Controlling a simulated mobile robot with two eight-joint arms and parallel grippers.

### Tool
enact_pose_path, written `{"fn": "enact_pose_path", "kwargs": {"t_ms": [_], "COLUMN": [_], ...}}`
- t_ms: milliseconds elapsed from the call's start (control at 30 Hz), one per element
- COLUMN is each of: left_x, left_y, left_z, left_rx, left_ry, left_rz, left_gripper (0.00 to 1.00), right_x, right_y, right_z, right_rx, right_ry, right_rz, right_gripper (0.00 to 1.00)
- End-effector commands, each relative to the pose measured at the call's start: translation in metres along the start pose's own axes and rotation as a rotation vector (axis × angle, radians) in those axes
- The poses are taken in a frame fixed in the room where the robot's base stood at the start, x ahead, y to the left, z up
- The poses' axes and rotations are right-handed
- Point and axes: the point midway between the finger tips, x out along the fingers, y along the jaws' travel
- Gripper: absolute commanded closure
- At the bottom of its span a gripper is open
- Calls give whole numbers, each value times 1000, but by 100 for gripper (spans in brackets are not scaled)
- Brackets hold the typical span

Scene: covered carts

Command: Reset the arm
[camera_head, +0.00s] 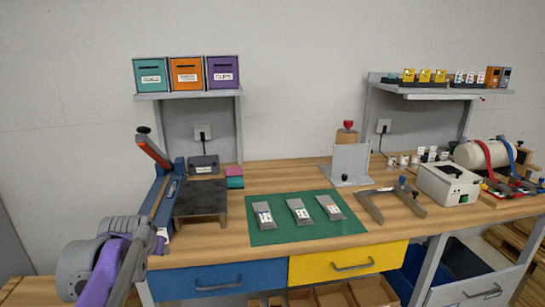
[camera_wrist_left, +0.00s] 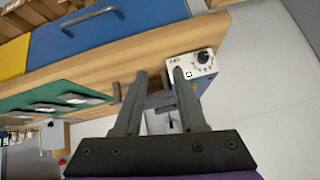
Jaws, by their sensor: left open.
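My left arm (camera_head: 105,262), grey and purple, reaches in at the lower left of the head view, by the bench's left front corner. My left gripper (camera_wrist_left: 158,80) is open in the wrist view, with its two dark fingers apart. Nothing is clearly held between them; a grey part and the bench edge show behind the gap. A white box with a black knob (camera_wrist_left: 198,65) shows beside the right fingertip. In the head view the arm overlaps the base of the blue lever device (camera_head: 165,200), whose orange-red handle (camera_head: 153,151) is raised. My right gripper is not in view.
The wooden bench (camera_head: 280,180) carries a green mat (camera_head: 285,236) with several grey pieces, a grey stand (camera_head: 349,160) and a white box (camera_head: 447,182). Blue (camera_head: 215,279) and yellow (camera_head: 345,262) drawers are closed below. Shelves stand behind.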

Motion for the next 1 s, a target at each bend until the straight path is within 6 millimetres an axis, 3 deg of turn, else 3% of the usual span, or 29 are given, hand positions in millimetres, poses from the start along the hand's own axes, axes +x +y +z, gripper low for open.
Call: {"fn": "enact_pose_path", "kwargs": {"t_ms": [100,300,500,667,733,1000], "left_x": [-19,-46,-60,-67,-86,-135], "left_y": [43,100,130,144,139,129], "left_z": [67,201,309,384,362,307], "left_rx": [4,12,24,33,29,26], "left_ry": [-58,-170,-254,-309,-300,-275], "left_rz": [55,133,179,205,203,202], "left_gripper": [60,60,60,60,60,60], "right_x": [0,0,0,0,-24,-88], "right_y": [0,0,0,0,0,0], "right_z": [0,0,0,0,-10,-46], "right_rx": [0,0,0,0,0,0], "right_ry": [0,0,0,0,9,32], "right_rz": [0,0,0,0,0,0], "right_gripper": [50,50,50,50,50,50]}}
